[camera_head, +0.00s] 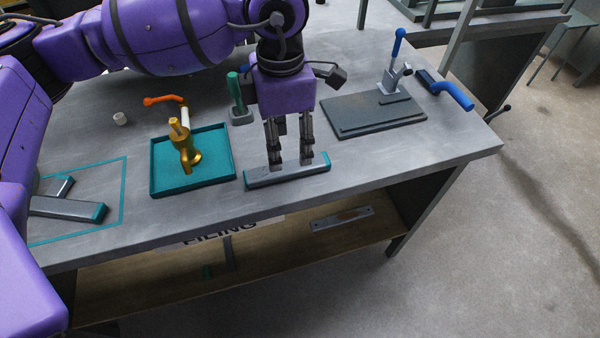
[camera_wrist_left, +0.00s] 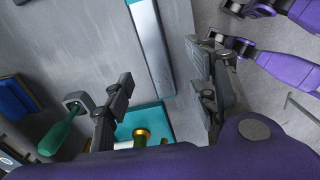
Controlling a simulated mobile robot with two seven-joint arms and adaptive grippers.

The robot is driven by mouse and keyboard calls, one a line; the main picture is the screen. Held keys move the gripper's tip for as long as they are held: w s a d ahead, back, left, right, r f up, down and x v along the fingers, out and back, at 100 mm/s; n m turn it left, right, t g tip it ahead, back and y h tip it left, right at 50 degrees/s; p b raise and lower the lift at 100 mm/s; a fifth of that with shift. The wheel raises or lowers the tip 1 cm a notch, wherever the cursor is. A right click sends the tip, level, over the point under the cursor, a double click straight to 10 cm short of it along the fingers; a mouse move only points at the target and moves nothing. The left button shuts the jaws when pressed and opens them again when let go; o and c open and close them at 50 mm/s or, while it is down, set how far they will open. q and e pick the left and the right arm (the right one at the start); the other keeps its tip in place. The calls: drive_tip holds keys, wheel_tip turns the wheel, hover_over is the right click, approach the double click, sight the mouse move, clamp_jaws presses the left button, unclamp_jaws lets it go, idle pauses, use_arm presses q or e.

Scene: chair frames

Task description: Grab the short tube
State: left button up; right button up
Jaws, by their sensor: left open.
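A grey metal tube with teal ends (camera_head: 262,179) lies on the workbench near its front edge. In the left wrist view its grey side (camera_wrist_left: 150,45) runs between my fingers. My left gripper (camera_head: 291,162) is open and points down right over this tube, its fingers apart. I cannot tell whether they touch it. Another grey tube with a teal end (camera_head: 70,207) lies at the left inside a teal outline, with a smaller grey piece (camera_head: 62,188) behind it. I cannot tell for certain which one is the short tube.
A teal tray (camera_head: 217,172) with a gold tool (camera_head: 183,145) stands left of the gripper. A green-handled clamp (camera_head: 236,92) stands close behind. A dark plate (camera_head: 370,115) and a blue-handled tool (camera_head: 452,94) lie to the right. The bench front (camera_head: 395,165) is clear right of the tube.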

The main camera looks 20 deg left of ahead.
sight(287, 167)
use_arm(q)
drive_tip(key=shift+f, duration=0.15)
drive_tip(key=f, duration=0.2)
drive_tip(key=shift+w+a+f, duration=0.1)
drive_tip(key=shift+a+f, duration=0.25)
drive_tip(key=shift+f, duration=0.05)
drive_tip(key=f, duration=0.4)
drive_tip(key=shift+w+d+f, duration=0.2)
drive_tip(key=shift+w+d, duration=0.05)
drive_tip(key=shift+f, duration=0.2)
use_arm(e)
drive_tip(key=shift+s+a, duration=0.3)
use_arm(q)
clamp_jaws()
use_arm(e)
drive_tip(key=shift+w+r, duration=0.1)
drive_tip(key=shift+w, duration=0.15)
use_arm(q)
drive_tip(key=shift+r, duration=0.15)
